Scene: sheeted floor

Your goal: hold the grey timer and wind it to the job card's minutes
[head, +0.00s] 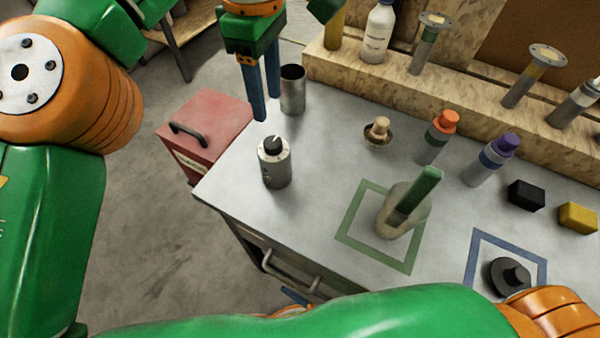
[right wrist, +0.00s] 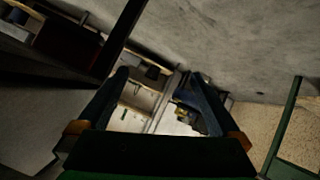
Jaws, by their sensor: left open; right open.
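The grey timer (head: 275,163), a cylinder with a black knob on top, stands upright near the left end of the bench. My left gripper (head: 266,108) points down above and behind the timer, open and empty, apart from it. My right gripper shows in its wrist view (right wrist: 160,76), open, with nothing between its fingers. In the head view my right arm crosses the bottom edge and mostly hides that gripper. I cannot make out a job card or any minutes in either view.
A metal cup (head: 292,92) stands behind the timer. A red box (head: 205,125) is beside the bench. A beige cup (head: 392,222) with a green object sits in a green square. Several bottles and blocks stand right. The bench around the timer's front is clear.

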